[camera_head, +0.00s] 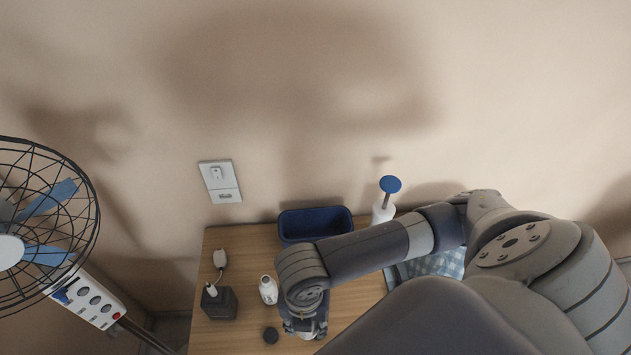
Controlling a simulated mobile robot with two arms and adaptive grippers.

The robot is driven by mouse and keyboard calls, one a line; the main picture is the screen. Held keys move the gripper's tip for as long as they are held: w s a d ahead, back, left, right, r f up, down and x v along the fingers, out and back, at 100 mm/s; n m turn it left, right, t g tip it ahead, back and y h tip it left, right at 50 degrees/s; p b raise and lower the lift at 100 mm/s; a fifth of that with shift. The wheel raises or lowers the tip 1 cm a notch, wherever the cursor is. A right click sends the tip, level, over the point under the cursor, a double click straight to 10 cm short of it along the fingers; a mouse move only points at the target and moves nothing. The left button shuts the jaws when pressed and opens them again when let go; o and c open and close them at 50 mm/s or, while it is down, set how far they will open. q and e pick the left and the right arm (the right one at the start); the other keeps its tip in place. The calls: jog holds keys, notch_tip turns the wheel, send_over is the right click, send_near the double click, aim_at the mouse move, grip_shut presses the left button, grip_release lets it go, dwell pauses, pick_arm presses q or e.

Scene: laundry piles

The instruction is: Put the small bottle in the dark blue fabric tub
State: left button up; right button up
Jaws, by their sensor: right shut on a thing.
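The dark blue fabric tub (315,212) stands at the back of the wooden table, against the wall, partly covered by my right arm. A small white bottle (268,290) stands on the table left of my right gripper, apart from it. My right gripper (304,328) points down over the front of the table, in front of the tub. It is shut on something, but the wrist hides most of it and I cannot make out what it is. My left gripper is out of view.
A dark box (219,302) with a white plug and cable stands at the table's left. A small dark round thing (270,335) lies near the front. A white bottle with a blue top (384,205) and blue checked cloth (440,265) are at right. A fan (45,225) stands left.

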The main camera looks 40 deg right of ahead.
jog(key=s+n, duration=0.1)
jog(key=n, duration=0.1)
jog(key=s+n+p, duration=0.1)
jog(key=n, duration=0.1)
jog(key=shift+s+a+r+n+p, duration=0.15)
jog(key=shift+s+a+n+p, duration=0.15)
jog(key=shift+a+n, duration=0.1)
jog(key=b, duration=0.4)
send_over(300, 233)
jog(key=s+a, duration=0.2)
jog(key=s, duration=0.1)
notch_tip(300, 233, down, 12)
jog(key=b, duration=1.1)
jog(key=shift+d+f+b, duration=0.1)
jog(key=shift+f+b, duration=0.1)
jog(key=shift+b, duration=0.15)
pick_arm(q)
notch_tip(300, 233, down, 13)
pick_arm(e)
jog(key=shift+r, duration=0.15)
jog(key=o, duration=0.8)
